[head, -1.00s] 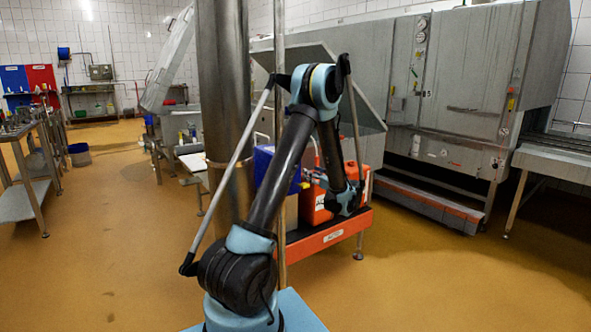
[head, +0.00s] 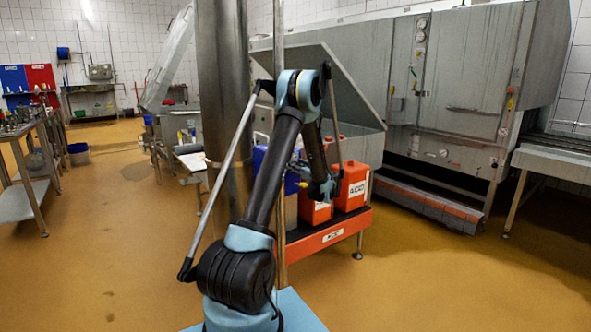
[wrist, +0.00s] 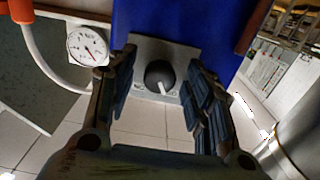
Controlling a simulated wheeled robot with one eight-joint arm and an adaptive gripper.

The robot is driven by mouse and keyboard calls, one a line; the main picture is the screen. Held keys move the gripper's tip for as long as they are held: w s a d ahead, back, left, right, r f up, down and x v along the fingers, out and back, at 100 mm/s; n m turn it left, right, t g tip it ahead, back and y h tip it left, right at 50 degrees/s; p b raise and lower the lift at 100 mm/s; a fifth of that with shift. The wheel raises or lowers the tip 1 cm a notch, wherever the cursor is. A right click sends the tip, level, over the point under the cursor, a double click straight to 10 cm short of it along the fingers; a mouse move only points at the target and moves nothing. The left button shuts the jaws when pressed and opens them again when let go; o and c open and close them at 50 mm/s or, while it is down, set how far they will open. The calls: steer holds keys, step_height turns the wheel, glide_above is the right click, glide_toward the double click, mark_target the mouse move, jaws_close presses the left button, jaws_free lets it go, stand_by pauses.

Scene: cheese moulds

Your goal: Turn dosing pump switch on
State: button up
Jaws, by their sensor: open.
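The dosing pump switch, a round black knob with a white pointer (wrist: 158,73), sits on a grey panel (wrist: 150,48) in the wrist view. Its pointer slants down and slightly right in that picture. My gripper (wrist: 160,66) is open, with one finger to the left of the knob and one to the right. I see gaps between the knob and both fingers; I cannot tell how far off it is in depth. In the head view the switch is too small or hidden behind my arm to make out.
A round white dial gauge (wrist: 88,45) and a pale hose (wrist: 45,60) are left of the switch. A blue container (head: 260,158) and red canisters (head: 354,187) stand on a red stand (head: 330,236). A tilted grey panel (head: 335,75) hangs above. A steel column (head: 222,80) is close left.

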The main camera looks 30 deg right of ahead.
steer(key=c, duration=1.1)
steer(key=shift+m, duration=0.3)
steer(key=m, duration=1.1)
steer(key=shift+m, duration=0.3)
